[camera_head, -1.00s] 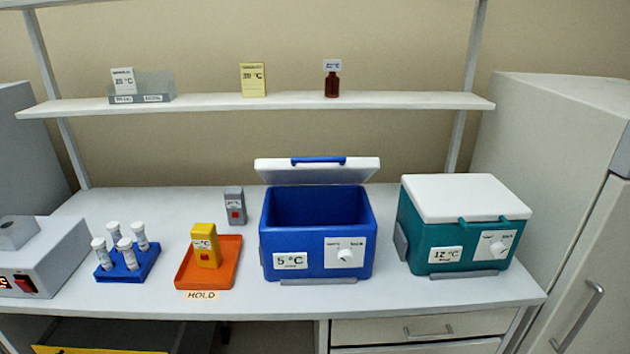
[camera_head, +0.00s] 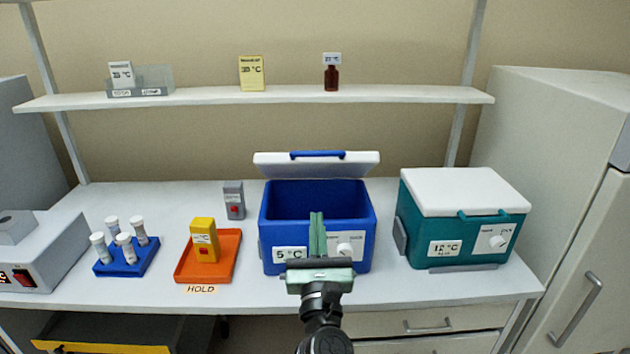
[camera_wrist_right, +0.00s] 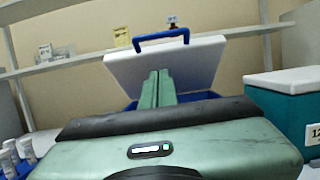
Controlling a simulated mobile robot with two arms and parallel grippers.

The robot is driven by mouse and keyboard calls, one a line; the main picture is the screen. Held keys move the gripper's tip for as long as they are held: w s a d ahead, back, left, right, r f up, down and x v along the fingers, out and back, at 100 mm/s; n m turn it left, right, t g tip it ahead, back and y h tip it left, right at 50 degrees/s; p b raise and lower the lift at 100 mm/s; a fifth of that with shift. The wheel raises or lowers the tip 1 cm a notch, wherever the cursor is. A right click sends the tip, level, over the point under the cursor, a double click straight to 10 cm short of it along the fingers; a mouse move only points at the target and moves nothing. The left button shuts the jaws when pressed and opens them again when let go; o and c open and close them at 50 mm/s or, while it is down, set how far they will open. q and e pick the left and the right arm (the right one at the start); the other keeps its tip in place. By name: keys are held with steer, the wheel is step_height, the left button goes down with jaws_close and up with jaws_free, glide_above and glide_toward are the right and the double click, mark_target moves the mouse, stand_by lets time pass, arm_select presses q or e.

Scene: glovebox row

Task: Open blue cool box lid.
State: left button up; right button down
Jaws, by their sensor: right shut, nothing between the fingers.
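The blue cool box (camera_head: 272,233) stands on the bench, labelled 5 °C, with a white dial panel on its front. Its white lid (camera_head: 270,167) with a blue handle (camera_head: 318,155) stands raised at the back, and the empty-looking blue inside shows. The lid (camera_wrist_right: 205,62) and handle (camera_wrist_right: 160,37) also show in the right wrist view. My right gripper (camera_head: 317,215) is shut and empty, in front of the box's front wall and overlapping its rim in the picture; I cannot tell whether it touches. It shows in the right wrist view (camera_wrist_right: 158,74) too. My left gripper is out of view.
A teal cool box (camera_head: 420,232) with its white lid closed stands to the right. An orange tray (camera_head: 187,270) with a yellow device (camera_head: 205,241), a grey device (camera_head: 234,200) and a blue tube rack (camera_head: 128,268) are left. A shelf (camera_head: 290,97) runs above.

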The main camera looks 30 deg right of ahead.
steer(key=p, duration=0.4)
glide_toward(316, 165)
steer(key=w+r, duration=0.1)
steer(key=r, duration=0.1)
arm_select(q)
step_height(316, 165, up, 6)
steer(key=p, duration=0.2)
arm_select(e)
steer(key=w+r, duration=0.1)
steer(key=w+d+r, duration=0.1)
steer(key=r, duration=0.1)
steer(key=shift+w+d, duration=0.15)
steer(key=shift+d, duration=0.1)
steer(key=shift+w, duration=0.1)
